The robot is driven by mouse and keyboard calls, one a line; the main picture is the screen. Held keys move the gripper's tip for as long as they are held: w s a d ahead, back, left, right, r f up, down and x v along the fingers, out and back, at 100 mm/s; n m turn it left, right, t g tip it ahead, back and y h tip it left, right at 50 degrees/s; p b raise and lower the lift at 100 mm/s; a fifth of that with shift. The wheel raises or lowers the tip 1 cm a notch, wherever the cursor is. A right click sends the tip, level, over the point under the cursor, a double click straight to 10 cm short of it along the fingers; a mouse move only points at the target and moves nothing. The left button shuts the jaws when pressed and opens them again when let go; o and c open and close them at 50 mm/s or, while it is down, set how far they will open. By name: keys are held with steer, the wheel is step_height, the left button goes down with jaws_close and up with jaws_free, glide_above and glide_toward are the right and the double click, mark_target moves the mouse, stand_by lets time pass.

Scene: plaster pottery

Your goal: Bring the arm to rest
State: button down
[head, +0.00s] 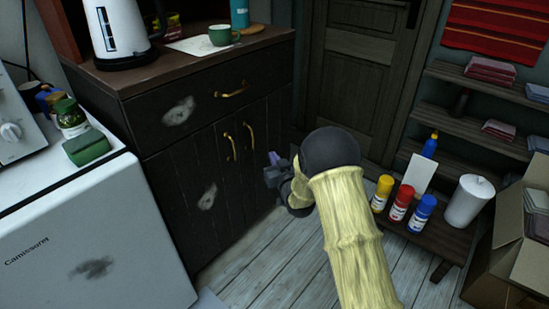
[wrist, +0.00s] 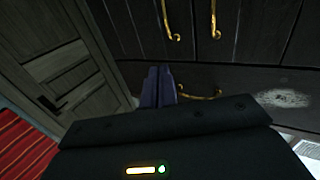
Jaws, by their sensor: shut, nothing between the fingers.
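My gripper (head: 272,163) is in front of the dark cabinet doors in the head view, at the end of my yellow arm. In the wrist view its two purple-grey fingertips (wrist: 158,86) are together with nothing between them. The dark cabinet (head: 185,150) has brass handles; one drawer handle (wrist: 199,93) shows just beside the fingertips in the wrist view. Whether the gripper touches the cabinet cannot be told. Part of the gripper is hidden behind the arm's dark joint in the head view.
A white appliance (head: 95,230) with a green sponge (head: 86,147) stands left. A kettle (head: 119,30) and green mug (head: 221,35) are on the cabinet. A low shelf right holds spray cans (head: 400,203) and a paper roll (head: 468,201). A cardboard box (head: 510,240) is far right. Some floor is clear.

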steer(key=s+d+r+m+g+h, duration=0.25)
steer(key=s+d+g+h, duration=0.35)
steer(key=s+d, duration=0.7)
steer(key=s+d+m+g+h, duration=0.1)
steer(key=s+d+g, duration=0.35)
steer(key=s, duration=0.65)
steer(key=s+d+m+g+h, duration=0.1)
steer(key=s+d+m+g, duration=0.3)
steer(key=s, duration=0.8)
step_height(320, 180, up, 36)
steer(key=n+p, duration=0.2)
steer(key=p, duration=3.3)
steer(key=shift+w+d+f+t+p, duration=0.15)
steer(key=shift+w+d+t+p, duration=0.2)
steer(key=shift+d+t+p, duration=0.1)
